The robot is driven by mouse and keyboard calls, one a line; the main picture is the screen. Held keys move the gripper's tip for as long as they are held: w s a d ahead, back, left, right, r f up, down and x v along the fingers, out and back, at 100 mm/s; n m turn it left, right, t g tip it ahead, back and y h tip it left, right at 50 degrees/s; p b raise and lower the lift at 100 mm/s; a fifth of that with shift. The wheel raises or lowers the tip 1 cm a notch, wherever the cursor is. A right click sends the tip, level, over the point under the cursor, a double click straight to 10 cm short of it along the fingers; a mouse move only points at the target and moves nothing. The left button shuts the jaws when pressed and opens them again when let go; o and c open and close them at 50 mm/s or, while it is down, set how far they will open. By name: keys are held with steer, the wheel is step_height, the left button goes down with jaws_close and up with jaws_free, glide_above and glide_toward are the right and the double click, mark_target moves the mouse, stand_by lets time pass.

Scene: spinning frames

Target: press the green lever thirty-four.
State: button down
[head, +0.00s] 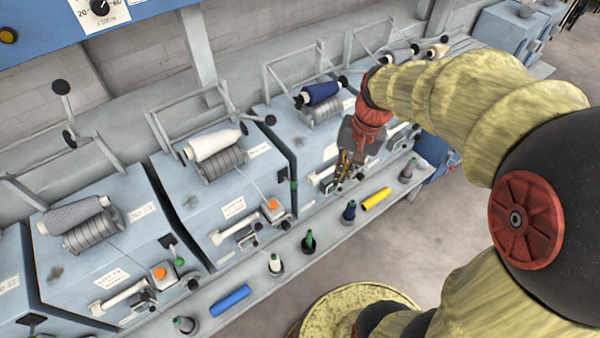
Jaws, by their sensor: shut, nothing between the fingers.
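Small green-tipped levers sit low on the right edges of the spinning units. One green lever (294,185) is on the middle unit, and another (180,262) is on the unit to its left. The number plates are too small to read surely, so I cannot tell which lever is thirty-four. My gripper (341,183) is shut and empty, pointing down at the front of the unit with the navy spool (319,93). It is to the right of the middle unit's lever and hides part of that front. I cannot tell whether it touches anything.
A grey ledge (262,268) runs along the unit fronts. It carries several small bobbins, a blue tube (230,300) and a yellow tube (376,200). Orange buttons (272,205) and pale handles stick out from the fronts. Open floor (440,230) lies right of the ledge.

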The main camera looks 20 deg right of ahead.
mark_target(295, 182)
steer(key=w+m+y, duration=0.4)
steer(key=w+m, duration=0.3)
steer(key=w, duration=0.4)
steer(key=shift+d+f+m+p, duration=0.25)
steer(key=shift+f+m+p, duration=0.05)
steer(key=shift+f, duration=0.05)
steer(key=b+x, duration=0.2)
steer(key=x, duration=1.2)
steer(key=shift+b, duration=0.3)
steer(key=shift+a, duration=0.1)
steer(key=shift+f+t+b, duration=0.15)
steer(key=shift+t+b, duration=0.25)
steer(key=shift+b, duration=0.3)
